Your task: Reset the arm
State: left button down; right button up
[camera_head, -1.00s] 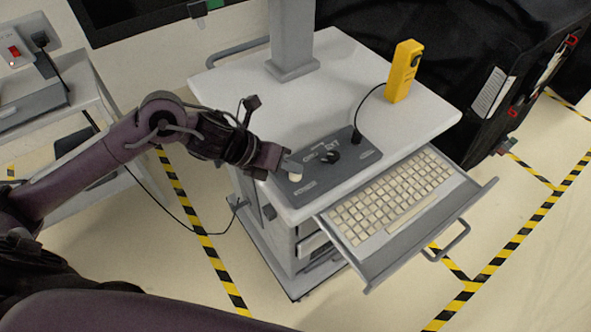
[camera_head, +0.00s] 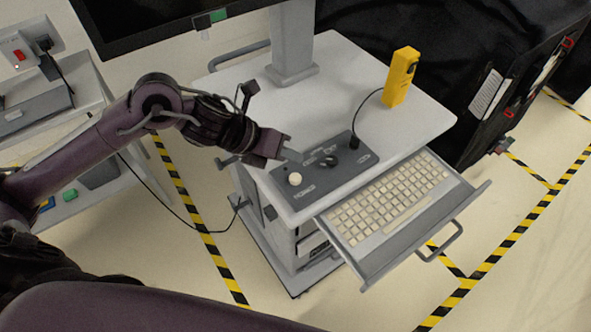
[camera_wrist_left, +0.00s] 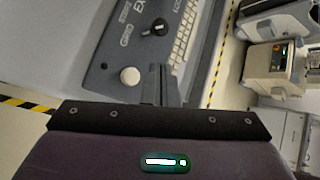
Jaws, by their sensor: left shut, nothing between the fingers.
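My left arm comes in from the left in the head view. Its gripper (camera_head: 297,156) is shut and empty, above the rear-left part of a dark grey control panel (camera_head: 335,178) on the cart. In the left wrist view the shut fingers (camera_wrist_left: 166,90) point toward the panel (camera_wrist_left: 140,55). A white round knob (camera_head: 295,179) on the panel lies just in front of the fingertips and apart from them in the head view; it also shows in the wrist view (camera_wrist_left: 127,76). A black knob (camera_head: 328,160) is to the right. My right gripper is out of view.
The grey cart (camera_head: 345,75) has a pulled-out keyboard drawer (camera_head: 425,220) at its front. A yellow handheld device (camera_head: 401,76) stands on the cart, with a black cable. A monitor (camera_head: 150,20) is at the back. A black covered cart (camera_head: 440,60) stands right. Striped floor is free at right.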

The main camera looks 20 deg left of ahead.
pick_arm(q)
jog(key=shift+r, duration=0.35)
